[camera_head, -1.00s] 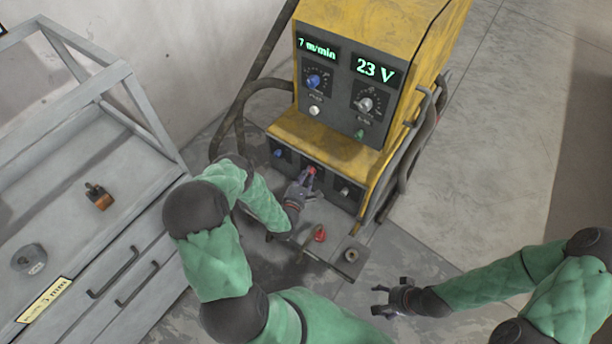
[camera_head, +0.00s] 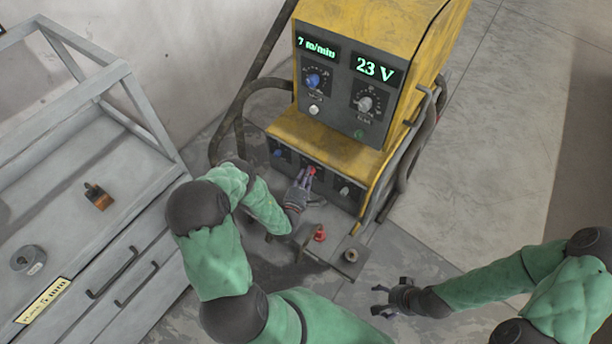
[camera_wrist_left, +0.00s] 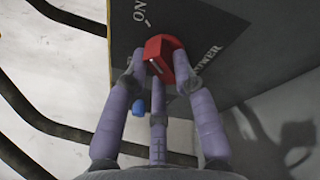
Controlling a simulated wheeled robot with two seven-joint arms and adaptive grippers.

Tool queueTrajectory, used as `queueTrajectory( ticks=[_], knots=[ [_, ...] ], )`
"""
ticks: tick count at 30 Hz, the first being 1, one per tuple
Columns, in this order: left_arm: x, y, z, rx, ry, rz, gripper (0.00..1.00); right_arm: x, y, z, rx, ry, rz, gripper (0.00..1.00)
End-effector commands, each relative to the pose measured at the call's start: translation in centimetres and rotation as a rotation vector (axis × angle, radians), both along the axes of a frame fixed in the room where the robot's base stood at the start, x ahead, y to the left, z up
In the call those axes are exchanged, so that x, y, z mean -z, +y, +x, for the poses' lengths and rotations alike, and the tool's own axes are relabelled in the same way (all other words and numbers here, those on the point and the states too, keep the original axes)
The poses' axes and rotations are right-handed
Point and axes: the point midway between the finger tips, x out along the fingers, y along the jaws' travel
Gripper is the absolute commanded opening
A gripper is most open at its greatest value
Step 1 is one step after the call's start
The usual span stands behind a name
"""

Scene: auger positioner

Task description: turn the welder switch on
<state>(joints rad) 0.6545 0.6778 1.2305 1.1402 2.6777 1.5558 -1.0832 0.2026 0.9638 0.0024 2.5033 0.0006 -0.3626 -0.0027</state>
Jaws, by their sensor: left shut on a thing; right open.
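The welder (camera_head: 345,150) is a yellow machine with dark panels and lit displays reading 7 m/min and 23 V. Its red power switch (camera_head: 311,171) is on the lower front panel. In the left wrist view, the red switch (camera_wrist_left: 163,55) sits on a dark plate marked ON and POWER. My left gripper (camera_head: 305,178) is at the switch, with its fingers closed around the red knob; the fingers partly hide it. My right gripper (camera_head: 388,298) is open and empty, low at the right, away from the welder.
A grey cabinet (camera_head: 60,215) with drawers stands at the left, holding a small orange-brown block (camera_head: 98,196) and a grey roll (camera_head: 28,260). A red fitting (camera_head: 320,234) is on the welder's front ledge. Black tubes curve beside the welder. Floor at the right is clear.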

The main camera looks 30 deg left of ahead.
Motion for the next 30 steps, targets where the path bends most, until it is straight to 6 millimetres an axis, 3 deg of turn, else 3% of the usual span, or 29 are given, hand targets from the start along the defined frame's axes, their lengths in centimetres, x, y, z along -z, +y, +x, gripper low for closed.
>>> queueTrajectory(
  ticks=[1, 2, 4, 17, 23, 30],
  knots=[
    [0.1, -0.1, -0.1, 0.001, 0.003, -0.001, 0.00, 0.0, 0.0, 0.0, 0.000, 0.000, 0.000, 0.73],
    [0.1, -0.1, -0.1, 0.001, 0.003, -0.001, 0.30, 0.0, 0.0, 0.0, 0.000, 0.000, 0.000, 0.73],
    [0.1, -0.1, -0.1, 0.001, 0.003, -0.001, 0.50, 0.0, 0.0, 0.0, 0.000, 0.000, 0.000, 0.73],
    [0.1, -0.1, -0.5, 0.000, 0.003, -0.002, 0.51, 0.0, 0.0, 0.0, 0.000, 0.000, 0.000, 0.73],
    [0.1, -0.6, -3.3, -0.001, 0.005, -0.002, 0.51, 0.0, 0.0, 0.0, 0.000, 0.000, 0.000, 0.73],
    [0.1, -1.6, -8.0, -0.002, 0.004, -0.003, 0.51, 0.0, 0.0, 0.0, 0.000, 0.000, 0.000, 0.73]
  ],
)
